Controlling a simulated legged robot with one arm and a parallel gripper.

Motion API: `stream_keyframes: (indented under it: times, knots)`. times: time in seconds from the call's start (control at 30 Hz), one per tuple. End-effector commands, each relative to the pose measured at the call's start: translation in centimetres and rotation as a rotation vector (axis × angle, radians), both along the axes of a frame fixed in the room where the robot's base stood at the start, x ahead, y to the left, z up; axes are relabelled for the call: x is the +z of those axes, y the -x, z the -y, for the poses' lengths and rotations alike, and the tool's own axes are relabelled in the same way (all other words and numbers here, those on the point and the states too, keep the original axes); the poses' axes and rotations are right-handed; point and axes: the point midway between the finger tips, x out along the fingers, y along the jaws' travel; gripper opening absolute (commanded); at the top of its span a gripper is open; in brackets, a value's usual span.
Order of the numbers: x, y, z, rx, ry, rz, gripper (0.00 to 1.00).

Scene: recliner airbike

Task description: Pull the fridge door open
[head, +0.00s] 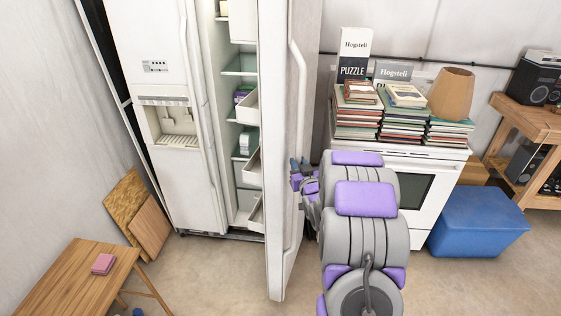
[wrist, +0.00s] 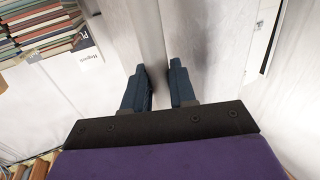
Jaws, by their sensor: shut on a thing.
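The white fridge (head: 180,80) stands at the back left. Its right-hand door (head: 277,130) is swung wide open toward me, and the shelves and drawers inside (head: 245,110) show. The left-hand door with the dispenser (head: 170,120) is closed. A long white handle (head: 302,85) runs down the open door. My gripper (head: 297,172) is at this handle, about mid-height, and is shut on it. In the wrist view, the two dark fingers of my gripper (wrist: 158,68) stand on either side of a white strip; the exact contact is partly hidden.
A white stove (head: 425,185) with stacked books and a lampshade stands right of the door. A blue box (head: 478,222) is on the floor beside it. A wooden table (head: 85,275) is at the lower left. The floor before the fridge (head: 205,265) is clear.

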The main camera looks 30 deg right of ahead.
Motion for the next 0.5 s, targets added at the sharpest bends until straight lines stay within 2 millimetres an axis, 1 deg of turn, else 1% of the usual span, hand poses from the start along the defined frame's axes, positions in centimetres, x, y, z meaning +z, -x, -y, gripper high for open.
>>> stream_keyframes:
  times: [0.03, 0.1, 0.3, 0.5]
  knots:
    - [1.0, 0.8, 1.8, 0.004, 0.008, 0.014, 0.0]
    - [1.0, 1.5, 3.0, 0.035, 0.008, 0.014, 0.0]
    - [1.2, 3.3, 6.0, 0.116, 0.01, 0.021, 0.0]
    - [1.4, 4.4, 8.3, 0.183, 0.014, 0.025, 0.0]
